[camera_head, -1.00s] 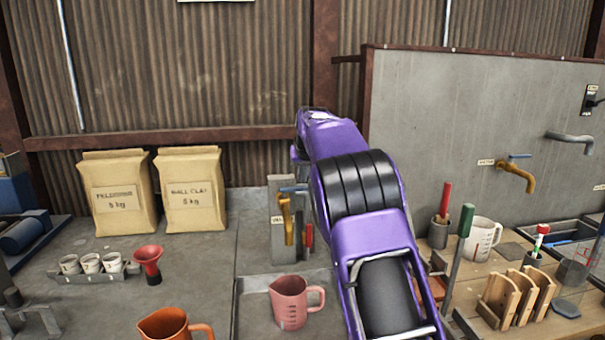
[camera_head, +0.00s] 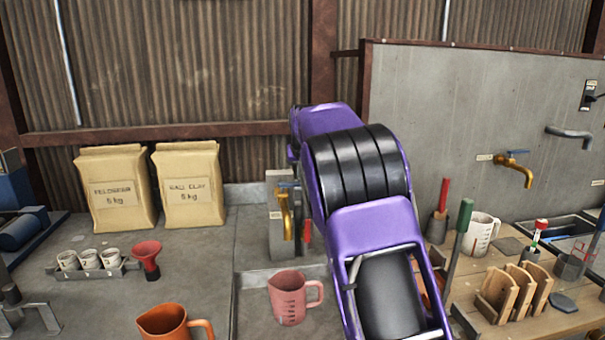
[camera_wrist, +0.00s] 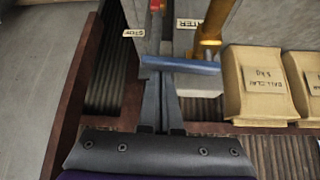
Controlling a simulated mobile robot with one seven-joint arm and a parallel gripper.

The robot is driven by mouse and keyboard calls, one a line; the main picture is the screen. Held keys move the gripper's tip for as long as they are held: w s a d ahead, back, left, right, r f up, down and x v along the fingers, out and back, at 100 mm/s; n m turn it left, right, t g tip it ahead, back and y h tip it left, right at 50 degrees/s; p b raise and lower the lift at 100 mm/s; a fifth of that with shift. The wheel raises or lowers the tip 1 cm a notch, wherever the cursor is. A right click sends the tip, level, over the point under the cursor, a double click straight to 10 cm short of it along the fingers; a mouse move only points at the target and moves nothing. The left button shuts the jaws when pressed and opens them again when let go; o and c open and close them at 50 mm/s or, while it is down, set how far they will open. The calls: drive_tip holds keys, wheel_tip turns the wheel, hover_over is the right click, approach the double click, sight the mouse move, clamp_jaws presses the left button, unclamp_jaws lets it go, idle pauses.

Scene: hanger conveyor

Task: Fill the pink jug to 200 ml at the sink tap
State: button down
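The pink jug (camera_head: 290,299) stands upright in a shallow grey tray on the bench, with its handle to the right. Its water level cannot be told. A brass tap (camera_head: 285,213) with a blue lever is on a grey block behind the jug; I see no clear stream from it. In the wrist view the brass tap (camera_wrist: 208,36) is beside a WATER label, and its blue lever (camera_wrist: 181,65) lies across the tips of my gripper (camera_wrist: 158,84). The narrow fingers look shut together, at or touching the lever; my arm hides them in the head view.
An orange jug (camera_head: 170,323) stands front left. A red funnel (camera_head: 146,256), small cups (camera_head: 90,260) and two paper bags (camera_head: 188,185) are on the left bench. Another brass tap (camera_head: 517,168) and a white jug (camera_head: 481,236) are right of my arm. A red handle (camera_wrist: 157,5) is near the fingers.

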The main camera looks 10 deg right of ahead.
drive_tip(key=shift+s, duration=0.45)
drive_tip(key=shift+w+p, duration=0.2)
drive_tip(key=shift+p, duration=0.1)
drive_tip(key=p+v, duration=0.1)
drive_tip(key=v, duration=1.5)
drive_tip(key=shift+w+r, duration=0.2)
drive_tip(key=shift+r, duration=0.4)
drive_tip(key=shift+a, duration=0.15)
idle(1.0)
